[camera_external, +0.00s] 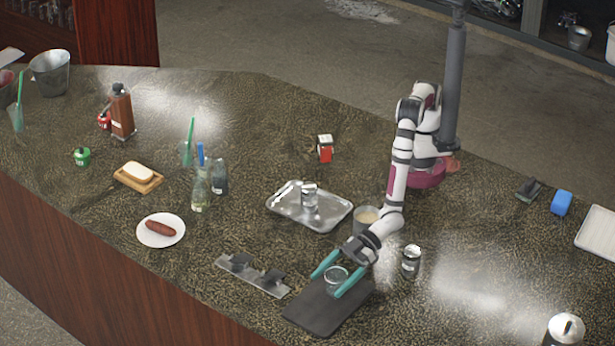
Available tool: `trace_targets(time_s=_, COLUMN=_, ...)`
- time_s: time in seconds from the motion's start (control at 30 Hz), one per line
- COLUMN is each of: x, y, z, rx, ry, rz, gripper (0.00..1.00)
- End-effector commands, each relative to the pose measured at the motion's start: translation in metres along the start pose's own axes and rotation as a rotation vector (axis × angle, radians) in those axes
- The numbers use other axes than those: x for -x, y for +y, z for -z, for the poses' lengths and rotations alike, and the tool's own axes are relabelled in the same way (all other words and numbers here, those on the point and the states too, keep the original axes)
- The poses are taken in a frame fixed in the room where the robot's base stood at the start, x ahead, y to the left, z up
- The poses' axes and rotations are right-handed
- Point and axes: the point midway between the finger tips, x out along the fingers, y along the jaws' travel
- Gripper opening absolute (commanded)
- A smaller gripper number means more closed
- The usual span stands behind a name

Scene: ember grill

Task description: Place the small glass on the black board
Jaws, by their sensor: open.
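The small glass (335,281) is a clear, short tumbler over the far part of the black board (318,311). It looks upright and appears to rest on the board, though I cannot fully tell whether its base touches. My gripper (337,281) has two teal fingers, one on each side of the glass. The fingers are open, and the glass is between them. The near part of the board is bare.
A metal rack (252,275) lies just left of the board. A shaker (411,261) and a tin with pale contents (366,217) stand close to my arm. A metal tray (287,207) holding a small jar (310,196) is behind. The counter's front edge is near the board.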

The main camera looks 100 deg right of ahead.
Motion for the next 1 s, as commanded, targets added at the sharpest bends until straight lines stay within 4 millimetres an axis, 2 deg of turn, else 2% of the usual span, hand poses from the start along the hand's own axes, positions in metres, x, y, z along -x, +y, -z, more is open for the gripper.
trace_targets(time_s=0.2, x=0.055, y=-0.001, z=0.001, rx=0.001, ry=-0.001, rz=0.002, gripper=1.00)
trace_targets(time_s=0.4, x=0.095, y=-0.001, z=0.001, rx=0.000, ry=0.001, rz=0.002, gripper=1.00)
trace_targets(time_s=0.5, x=0.104, y=0.000, z=0.000, rx=-0.001, ry=0.000, rz=0.002, gripper=1.00)
trace_targets(time_s=0.67, x=0.106, y=0.004, z=0.003, rx=-0.014, ry=-0.008, rz=-0.003, gripper=1.00)
trace_targets(time_s=0.77, x=0.105, y=0.039, z=0.028, rx=-0.130, ry=-0.104, rz=-0.025, gripper=1.00)
trace_targets(time_s=0.83, x=0.119, y=0.088, z=0.053, rx=-0.269, ry=-0.241, rz=-0.047, gripper=1.00)
trace_targets(time_s=0.87, x=0.133, y=0.112, z=0.062, rx=-0.327, ry=-0.311, rz=-0.057, gripper=1.00)
trace_targets(time_s=0.9, x=0.160, y=0.144, z=0.069, rx=-0.400, ry=-0.408, rz=-0.074, gripper=1.00)
trace_targets(time_s=0.97, x=0.212, y=0.187, z=0.071, rx=-0.494, ry=-0.549, rz=-0.114, gripper=1.00)
trace_targets(time_s=1.0, x=0.253, y=0.211, z=0.067, rx=-0.553, ry=-0.638, rz=-0.153, gripper=1.00)
